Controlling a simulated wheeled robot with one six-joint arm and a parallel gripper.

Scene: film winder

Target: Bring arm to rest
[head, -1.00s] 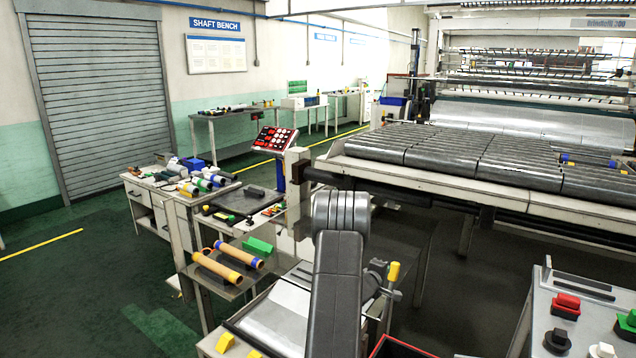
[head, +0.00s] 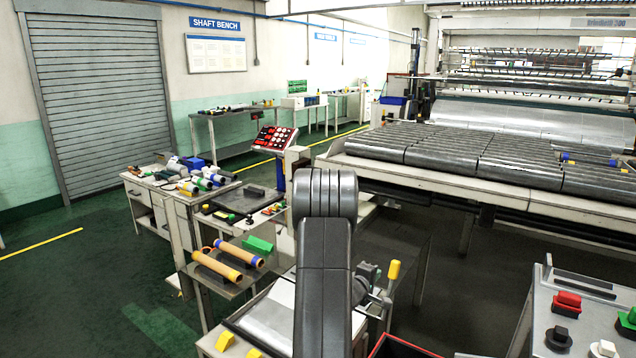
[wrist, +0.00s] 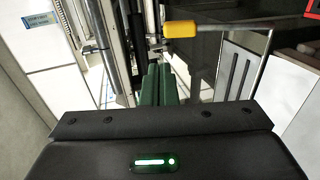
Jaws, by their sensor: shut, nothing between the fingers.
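My gripper (wrist: 157,85) shows in the wrist view as two green fingers side by side, pressed together with nothing between them. It points away past the dark wrist housing, over grey metal rails and a pale floor or panel. In the head view my dark grey arm rises from the bottom centre to a rounded, ribbed joint. The gripper itself is hidden in the head view.
A yellow-handled lever (head: 393,271) stands just right of my arm; its yellow grip shows in the wrist view (wrist: 181,29). Orange tubes (head: 217,266) lie on a shelf to the left. The roller table (head: 440,160) fills the right. A button panel (head: 585,315) is at lower right.

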